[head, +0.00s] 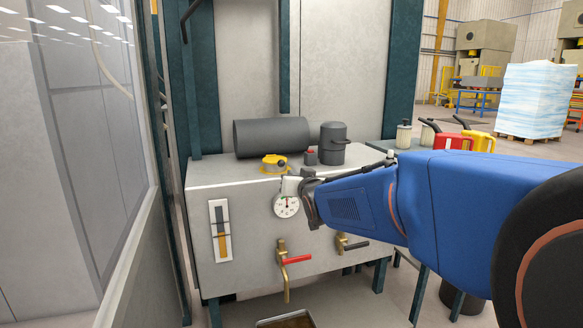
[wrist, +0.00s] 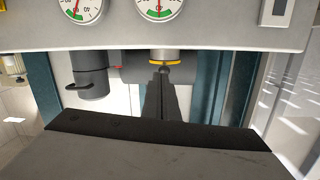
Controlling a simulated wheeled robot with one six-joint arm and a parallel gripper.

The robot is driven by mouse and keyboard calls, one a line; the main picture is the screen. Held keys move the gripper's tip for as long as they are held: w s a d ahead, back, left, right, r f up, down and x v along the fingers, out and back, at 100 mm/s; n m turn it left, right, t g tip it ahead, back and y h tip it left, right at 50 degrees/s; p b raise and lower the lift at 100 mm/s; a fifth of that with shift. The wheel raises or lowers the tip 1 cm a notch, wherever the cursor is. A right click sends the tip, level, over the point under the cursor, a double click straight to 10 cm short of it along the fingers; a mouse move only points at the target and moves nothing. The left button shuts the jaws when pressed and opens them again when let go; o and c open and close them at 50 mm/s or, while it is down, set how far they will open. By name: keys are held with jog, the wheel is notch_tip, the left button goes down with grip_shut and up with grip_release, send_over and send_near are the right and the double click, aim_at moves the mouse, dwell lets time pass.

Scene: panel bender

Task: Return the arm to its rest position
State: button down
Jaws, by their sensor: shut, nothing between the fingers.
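My blue arm reaches in from the right in the head view and ends at my gripper (head: 302,192), in front of the grey tank (head: 240,199). The gripper is small and partly hidden by the wrist, and it looks shut and empty. A white dial gauge (head: 286,206) on the tank front shows just left of it. In the wrist view, a grey part with a black edge fills the bottom, likely my own gripper. That view is upside down and shows two gauges, a left one (wrist: 82,8) and a right one (wrist: 158,8). I cannot tell any contact with the tank.
On the tank stand a dark cylinder (head: 271,137), a yellow cap (head: 274,163), a red button box (head: 311,157) and a dark canister (head: 333,144). A red-handled tap (head: 287,262) sticks out in front. A glazed panel (head: 95,130) stands left. Red (head: 448,142) and yellow (head: 479,142) cans stand behind my arm.

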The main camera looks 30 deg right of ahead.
jog(key=s+a+f+n+g+y, duration=0.1)
jog(key=s+a+f+g, duration=0.2)
jog(key=s+a+f, duration=0.3)
jog(key=s+a+f+n+g+y, duration=0.2)
jog(key=s+a+f+g, duration=0.2)
jog(key=s, duration=0.8)
jog(key=s+a+f+n+g+y, duration=0.2)
jog(key=s+a+f+g, duration=0.2)
jog(key=s+a+f, duration=0.4)
jog(key=shift+s+a+f, duration=0.2)
jog(key=shift+s+a, duration=0.4)
jog(key=shift+s, duration=0.5)
